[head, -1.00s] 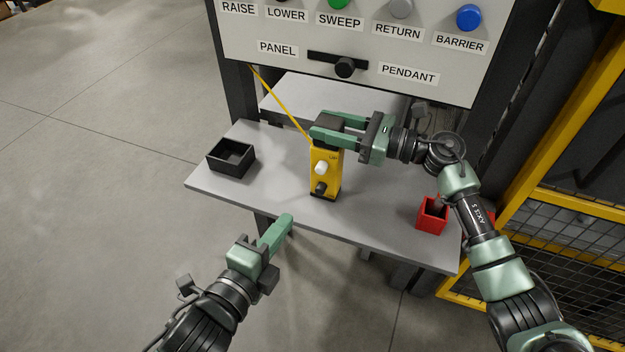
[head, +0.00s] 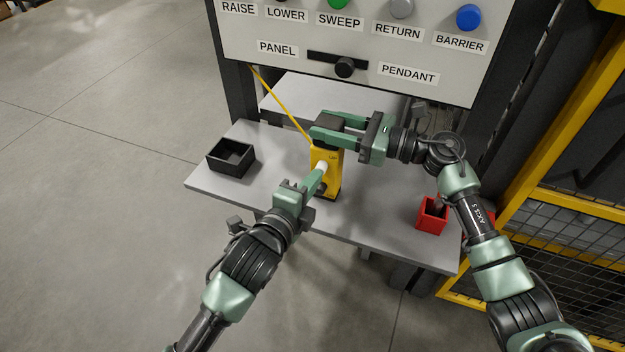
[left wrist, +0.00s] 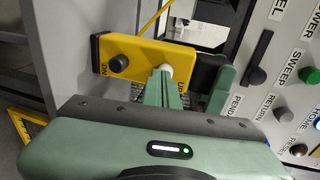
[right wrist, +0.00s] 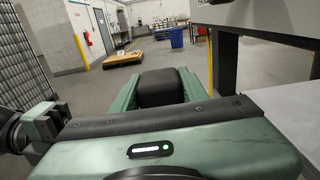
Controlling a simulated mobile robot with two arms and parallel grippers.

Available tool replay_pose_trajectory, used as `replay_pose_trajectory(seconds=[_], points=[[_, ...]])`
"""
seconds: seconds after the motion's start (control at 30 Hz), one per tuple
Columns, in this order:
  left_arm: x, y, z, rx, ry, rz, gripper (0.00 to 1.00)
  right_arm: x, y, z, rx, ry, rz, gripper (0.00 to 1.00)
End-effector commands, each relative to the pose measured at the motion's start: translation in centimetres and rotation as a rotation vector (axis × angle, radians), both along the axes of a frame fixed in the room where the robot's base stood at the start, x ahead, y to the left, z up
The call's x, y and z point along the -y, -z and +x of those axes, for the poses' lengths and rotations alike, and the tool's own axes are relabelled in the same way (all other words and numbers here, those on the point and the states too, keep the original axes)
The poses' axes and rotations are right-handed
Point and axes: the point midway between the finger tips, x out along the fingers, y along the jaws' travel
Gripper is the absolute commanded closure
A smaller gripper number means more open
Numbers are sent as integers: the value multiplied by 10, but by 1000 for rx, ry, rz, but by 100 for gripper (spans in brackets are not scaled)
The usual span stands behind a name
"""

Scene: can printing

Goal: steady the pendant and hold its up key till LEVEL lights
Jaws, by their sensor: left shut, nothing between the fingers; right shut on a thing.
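The yellow pendant (head: 333,160) stands upright on the grey shelf, a yellow cable running up from it. My right gripper (head: 322,129) is shut on its black top; the right wrist view shows the dark top (right wrist: 160,88) between the fingers. My left gripper (head: 318,172) is shut and empty, its fingertips at the pendant's white upper key (left wrist: 166,70). Whether they press it, I cannot tell. The black lower key (left wrist: 118,63), by a DN label, is clear of the fingers. A partly cut-off label ending in VEL (left wrist: 277,9) shows on the panel; no lit lamp shows there.
The panel (head: 290,30) with buttons and a PANEL/PENDANT selector (head: 345,67) rises behind the shelf (head: 270,195). A black tray (head: 231,158) sits on the left and a red holder (head: 432,215) on the right. A yellow mesh fence (head: 570,225) stands at the right.

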Motion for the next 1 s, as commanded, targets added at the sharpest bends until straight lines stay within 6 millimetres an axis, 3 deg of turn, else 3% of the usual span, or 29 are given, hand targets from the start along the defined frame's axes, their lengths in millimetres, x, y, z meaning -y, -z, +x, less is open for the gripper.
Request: replay_pose_trajectory(seconds=[0.23, 0.47, 1.0], points=[[1, 0, 2, 1, 0, 1, 100, 0, 0, 0, 1, 1, 0, 100], [6, -1, 20, 2, -1, 2, 100, 0, 0, 0, 0, 0, 1, 100], [5, 0, 20, 1, -4, 2, 100, -2, 0, -3, -5, -9, 3, 100]])
